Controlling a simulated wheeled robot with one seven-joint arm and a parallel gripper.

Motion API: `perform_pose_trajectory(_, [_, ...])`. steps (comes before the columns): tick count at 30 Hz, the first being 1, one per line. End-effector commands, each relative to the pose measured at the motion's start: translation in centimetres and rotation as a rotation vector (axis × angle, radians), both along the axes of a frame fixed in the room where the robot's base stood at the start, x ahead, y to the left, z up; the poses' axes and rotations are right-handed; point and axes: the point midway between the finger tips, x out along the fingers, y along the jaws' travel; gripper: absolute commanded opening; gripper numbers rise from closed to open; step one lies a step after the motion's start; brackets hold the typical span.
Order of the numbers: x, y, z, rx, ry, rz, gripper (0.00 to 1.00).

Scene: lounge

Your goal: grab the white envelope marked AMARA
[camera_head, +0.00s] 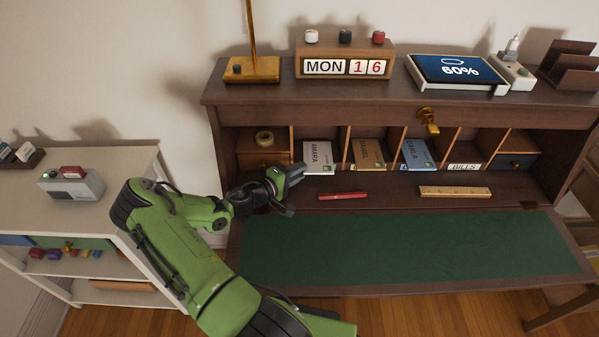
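The white envelope marked AMARA (319,158) leans in a pigeonhole of the wooden desk, its lower edge towards the front. My gripper (296,190) is in front of the pigeonholes, just left of and below the envelope. Its fingers look spread apart with nothing between them. The upper finger is close to the envelope's lower left side; I cannot tell whether they touch. A tan envelope marked DANIEL (369,154) and a blue one marked CARLA (416,154) stand in the pigeonholes to the right.
A red pen (342,196) and a wooden ruler (455,192) lie on the ledge below the pigeonholes. A brass key or latch (428,120) hangs above. The green desk mat (410,247) is clear.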

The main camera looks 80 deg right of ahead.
Motion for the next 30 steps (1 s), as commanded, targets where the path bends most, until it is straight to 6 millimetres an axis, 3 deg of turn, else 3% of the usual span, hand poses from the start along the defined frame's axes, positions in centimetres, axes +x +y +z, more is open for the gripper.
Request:
perform_pose_trajectory(5, [0.0,0.0,0.0,0.000,0.000,0.000,0.24])
perform_pose_trajectory(15, [0.0,0.1,0.0,0.001,0.000,-0.001,0.00])
perform_pose_trajectory(23, [0.0,0.1,-0.1,0.006,-0.002,-0.001,0.00])
perform_pose_trajectory(30, [0.1,0.1,2.7,0.005,-0.003,0.000,0.00])
